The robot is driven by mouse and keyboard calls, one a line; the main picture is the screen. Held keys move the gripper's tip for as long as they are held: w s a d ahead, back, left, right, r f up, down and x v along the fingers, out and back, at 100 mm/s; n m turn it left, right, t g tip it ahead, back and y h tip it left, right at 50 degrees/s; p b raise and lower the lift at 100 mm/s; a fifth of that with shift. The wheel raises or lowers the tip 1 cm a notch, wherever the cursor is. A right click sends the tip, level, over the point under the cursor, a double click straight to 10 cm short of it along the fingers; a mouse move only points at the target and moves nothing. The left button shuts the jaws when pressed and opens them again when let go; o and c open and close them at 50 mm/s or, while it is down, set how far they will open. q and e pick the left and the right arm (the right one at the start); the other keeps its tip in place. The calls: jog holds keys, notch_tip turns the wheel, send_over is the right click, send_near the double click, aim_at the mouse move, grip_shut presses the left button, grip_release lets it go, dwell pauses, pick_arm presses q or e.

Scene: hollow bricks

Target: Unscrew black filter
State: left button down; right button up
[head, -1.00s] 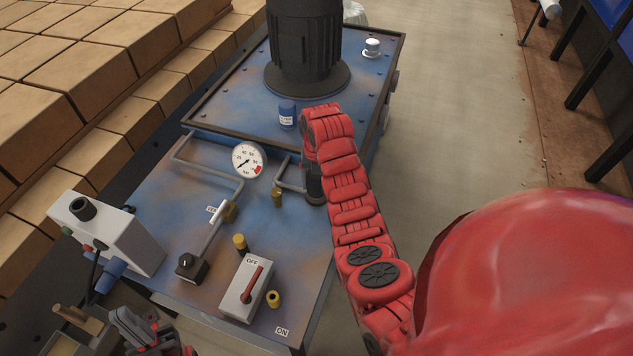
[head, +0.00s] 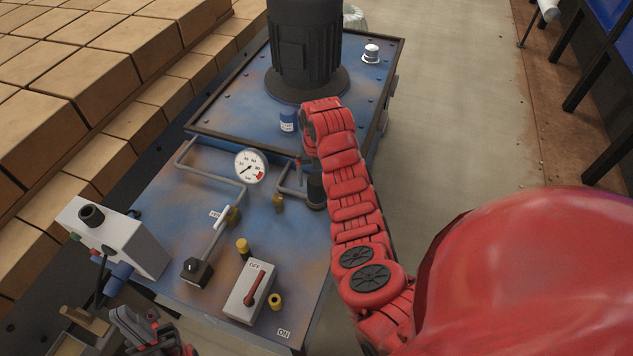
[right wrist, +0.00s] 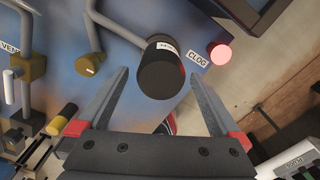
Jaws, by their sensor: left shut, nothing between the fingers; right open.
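The black filter (head: 317,194) is a short dark cylinder on the blue machine, just left of my right arm in the head view. In the right wrist view the black filter (right wrist: 163,76) shows its round end, with a white label behind it. My right gripper (right wrist: 159,82) is open, one finger on each side of the filter; whether they touch it I cannot tell, but gaps show. In the head view my right gripper is hidden by its arm. My left gripper (head: 122,318) is shut and empty at the lower left, away from the filter.
A pressure gauge (head: 251,166) and bent pipes stand left of the filter. A red light (right wrist: 220,53) labelled CLOG is close to the right finger. A lever valve (head: 208,246), switch box (head: 248,292) and motor (head: 305,45) also stand on the machine. Brick stacks (head: 60,90) fill the left.

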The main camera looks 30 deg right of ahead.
notch_tip(320, 180, up, 13)
jog(key=p, duration=0.6)
jog(key=shift+a+f, duration=0.1)
